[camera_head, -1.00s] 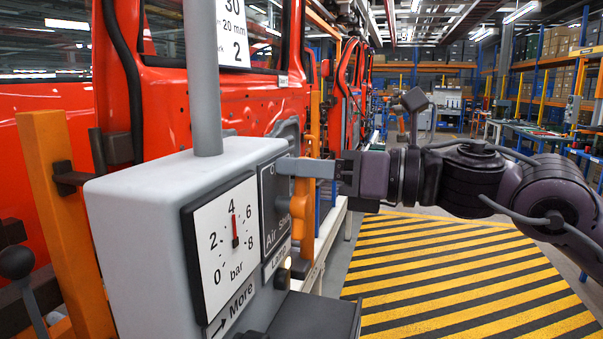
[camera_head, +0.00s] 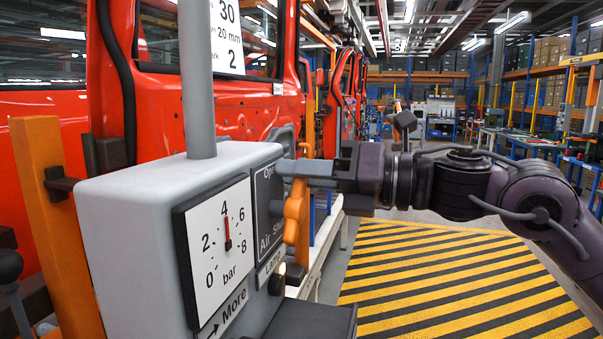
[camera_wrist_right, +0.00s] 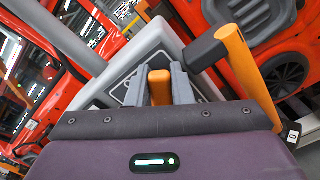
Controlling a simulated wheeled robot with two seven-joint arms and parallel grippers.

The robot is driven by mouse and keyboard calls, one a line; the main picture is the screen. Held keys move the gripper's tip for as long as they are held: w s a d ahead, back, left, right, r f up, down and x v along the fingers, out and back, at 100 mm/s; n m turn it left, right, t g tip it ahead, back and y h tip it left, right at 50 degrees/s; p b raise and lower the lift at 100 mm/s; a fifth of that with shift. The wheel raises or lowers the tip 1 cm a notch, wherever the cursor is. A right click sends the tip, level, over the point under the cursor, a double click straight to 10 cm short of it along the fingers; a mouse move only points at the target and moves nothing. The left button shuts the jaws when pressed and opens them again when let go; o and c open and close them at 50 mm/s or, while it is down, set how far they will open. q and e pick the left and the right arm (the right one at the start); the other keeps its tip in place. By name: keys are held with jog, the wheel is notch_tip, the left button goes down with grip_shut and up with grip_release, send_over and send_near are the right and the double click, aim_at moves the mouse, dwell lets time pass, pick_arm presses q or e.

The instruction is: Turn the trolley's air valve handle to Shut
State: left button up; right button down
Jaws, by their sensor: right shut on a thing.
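The orange valve handle (camera_head: 297,215) stands roughly upright beside the dark valve plate (camera_head: 268,190) on the side of the grey trolley box (camera_head: 130,205). The plate's lettering is partly readable, with "Op" at the top and "Air S" below. My right gripper (camera_head: 300,168) reaches in from the right and is shut on the handle's upper part. In the right wrist view the handle (camera_wrist_right: 160,88) shows between the two grey fingers. The handle's joint to the plate is partly hidden. My left gripper is not in view.
A pressure gauge (camera_head: 220,248) on the box has its red needle near 4 bar. A grey post (camera_head: 200,80) rises from the box top. Red vehicle doors (camera_head: 225,105) stand behind. A yellow and black striped floor area (camera_head: 440,275) lies clear at the right.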

jog(key=c, duration=1.3)
grip_release()
